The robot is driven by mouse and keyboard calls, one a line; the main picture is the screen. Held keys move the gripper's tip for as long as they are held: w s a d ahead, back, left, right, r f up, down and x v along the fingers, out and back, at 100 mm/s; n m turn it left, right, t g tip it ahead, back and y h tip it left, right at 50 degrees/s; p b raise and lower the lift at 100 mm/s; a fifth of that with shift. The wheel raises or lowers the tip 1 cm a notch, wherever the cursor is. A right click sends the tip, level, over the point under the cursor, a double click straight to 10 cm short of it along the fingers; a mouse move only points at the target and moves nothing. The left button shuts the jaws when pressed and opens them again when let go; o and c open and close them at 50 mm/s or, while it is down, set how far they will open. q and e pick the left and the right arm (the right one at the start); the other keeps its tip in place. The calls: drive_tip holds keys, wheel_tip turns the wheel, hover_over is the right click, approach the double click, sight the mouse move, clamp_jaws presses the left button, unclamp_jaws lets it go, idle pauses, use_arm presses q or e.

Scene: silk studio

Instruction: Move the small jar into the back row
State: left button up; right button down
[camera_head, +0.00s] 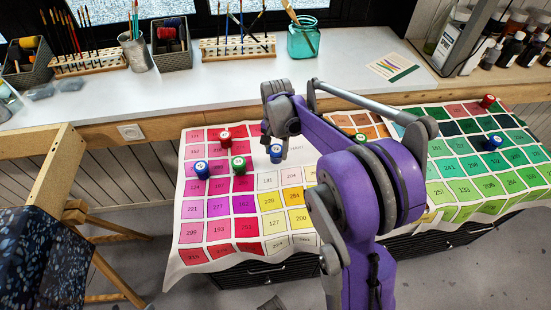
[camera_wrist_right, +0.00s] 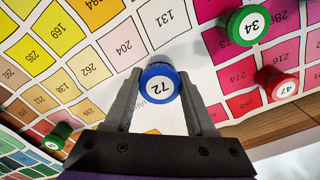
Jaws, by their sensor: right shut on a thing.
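A small blue-lidded jar marked 72 (camera_wrist_right: 161,84) is between the fingertips of my right gripper (camera_wrist_right: 160,95) in the wrist view. The gripper is shut on it. The jar also shows in the head view (camera_head: 275,157), over the left colour chart, below the dark wrist of my purple right arm. Whether it touches the chart is unclear. To its left on the chart stand a red-lidded jar (camera_head: 224,138), a green-lidded jar (camera_head: 239,166) and a blue-lidded jar (camera_head: 201,170). My left gripper is not in view.
The numbered colour chart (camera_head: 196,255) covers the lower surface. More jars stand right, one red (camera_head: 488,101) and one blue (camera_head: 493,142). A green jar (camera_head: 360,138) is partly behind my arm. The white ledge (camera_head: 100,103) behind holds brush racks and a teal jar (camera_head: 303,40).

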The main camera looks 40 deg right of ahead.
sight(276, 158)
drive_tip(key=shift+f, duration=1.9)
drive_tip(key=shift+f+b, duration=0.15)
drive_tip(key=shift+b, duration=0.15)
drive_tip(key=shift+c, duration=1.1)
unclamp_jaws()
